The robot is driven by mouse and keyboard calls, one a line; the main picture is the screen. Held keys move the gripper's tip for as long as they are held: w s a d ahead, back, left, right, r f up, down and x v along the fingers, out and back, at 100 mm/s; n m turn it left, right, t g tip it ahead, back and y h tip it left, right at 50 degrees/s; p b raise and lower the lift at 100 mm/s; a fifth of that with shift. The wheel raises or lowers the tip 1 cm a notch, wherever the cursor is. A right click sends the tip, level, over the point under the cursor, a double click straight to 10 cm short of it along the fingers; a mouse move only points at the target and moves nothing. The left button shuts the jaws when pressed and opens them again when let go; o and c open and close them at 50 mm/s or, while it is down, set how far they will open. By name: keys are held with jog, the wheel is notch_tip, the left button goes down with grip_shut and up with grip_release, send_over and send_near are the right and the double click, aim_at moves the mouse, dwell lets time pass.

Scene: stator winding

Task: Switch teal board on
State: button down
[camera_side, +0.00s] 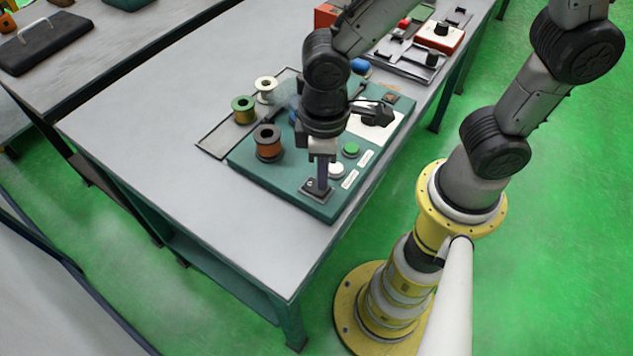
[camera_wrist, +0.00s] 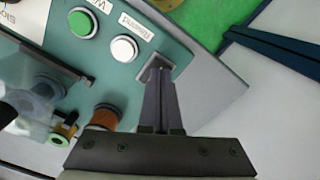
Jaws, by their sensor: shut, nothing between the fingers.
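The teal board (camera_side: 283,194) lies on the grey table, and part of it shows in the wrist view (camera_wrist: 183,52). At its near corner is a small dark square plate (camera_side: 309,188), which may carry a switch. My gripper (camera_side: 321,190) points down with its fingers together at this plate. In the wrist view the fingertips (camera_wrist: 158,72) overlap the plate and hide most of it, so I cannot tell the switch position or whether they touch. A white button (camera_wrist: 124,48) and a green button (camera_wrist: 83,22) with white labels sit beside it.
An orange-brown spool (camera_side: 268,143) stands on the board. A green spool (camera_side: 243,109) and a white spool (camera_side: 265,88) stand in a tray behind it. Other boxes and devices (camera_side: 436,37) are at the table's far end. The table's left part (camera_side: 150,130) is clear.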

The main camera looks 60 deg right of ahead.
jog(key=shift+f, duration=0.75)
dwell(0.4)
jog(key=shift+r, duration=3.55)
